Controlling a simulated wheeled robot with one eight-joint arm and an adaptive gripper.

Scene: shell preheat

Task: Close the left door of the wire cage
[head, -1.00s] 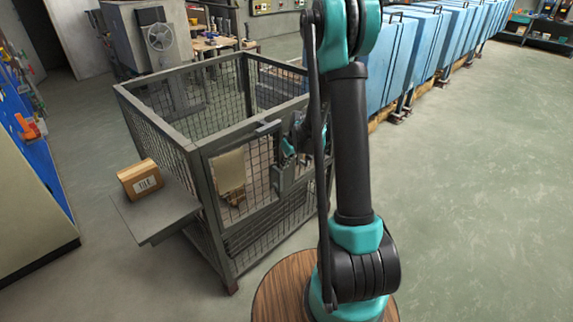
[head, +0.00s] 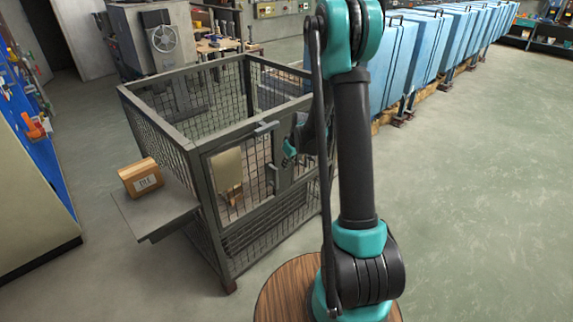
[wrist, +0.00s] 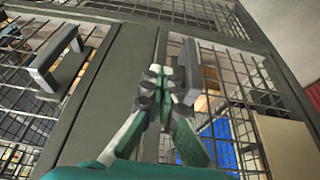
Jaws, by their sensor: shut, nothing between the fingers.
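The wire cage (head: 205,130) stands left of my arm, a grey frame with mesh sides and an open top. Its left door (head: 240,205) carries a beige plate (head: 227,170) and a grey handle (head: 272,178). The door looks roughly in line with the front; I cannot tell whether a small gap is left. In the wrist view, the picture is turned: the beige plate (wrist: 285,140) lies at right, with one handle (wrist: 187,72) beside my fingers and another handle (wrist: 55,60) at left. My gripper (wrist: 162,75) is shut and empty, before the middle stiles. My arm partly hides the cage's right side.
Blue cabinets (head: 420,50) stand in a row behind. The floor (head: 480,200) at right is clear.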

